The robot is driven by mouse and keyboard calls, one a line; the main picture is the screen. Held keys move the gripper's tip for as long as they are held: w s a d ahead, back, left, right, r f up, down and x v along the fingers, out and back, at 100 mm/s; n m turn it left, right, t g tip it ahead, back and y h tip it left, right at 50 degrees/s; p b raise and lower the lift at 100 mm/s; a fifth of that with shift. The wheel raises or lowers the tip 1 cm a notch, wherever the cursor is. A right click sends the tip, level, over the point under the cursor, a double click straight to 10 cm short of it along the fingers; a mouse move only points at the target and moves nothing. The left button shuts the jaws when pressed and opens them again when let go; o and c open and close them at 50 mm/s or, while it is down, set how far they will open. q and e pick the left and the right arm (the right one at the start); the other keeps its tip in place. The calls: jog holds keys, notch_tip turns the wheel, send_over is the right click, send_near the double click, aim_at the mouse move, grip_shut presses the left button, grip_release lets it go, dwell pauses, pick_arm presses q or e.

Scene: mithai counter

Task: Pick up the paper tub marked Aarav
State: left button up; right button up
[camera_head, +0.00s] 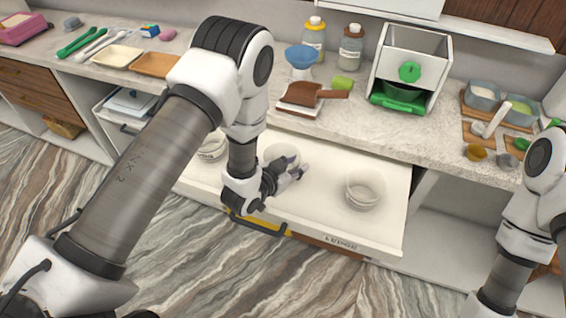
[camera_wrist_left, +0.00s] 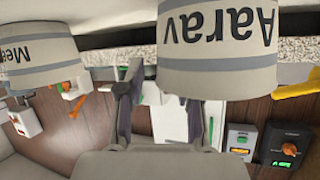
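The paper tub marked Aarav (camera_wrist_left: 217,50) shows large at the top of the left wrist view, cream with grey bands, its label upside down. My left gripper (camera_wrist_left: 160,100) is open, its two fingers apart. The tub overlaps the right-hand finger in the picture and sits off-centre; I cannot tell whether they touch. In the head view my left gripper (camera_head: 291,173) is over the open drawer, close in front of the middle tub (camera_head: 281,153), whose label is not readable there. My right gripper is out of view.
A tub with a label starting "Me" (camera_wrist_left: 40,55) stands to one side. In the head view other tubs stand at right (camera_head: 364,190) and left (camera_head: 211,146) in the open drawer (camera_head: 325,215).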

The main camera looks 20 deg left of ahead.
pick_arm(q)
jog(key=shift+s, duration=0.1)
jog(key=shift+s+r, duration=0.1)
jog(key=shift+c, duration=1.4)
grip_shut()
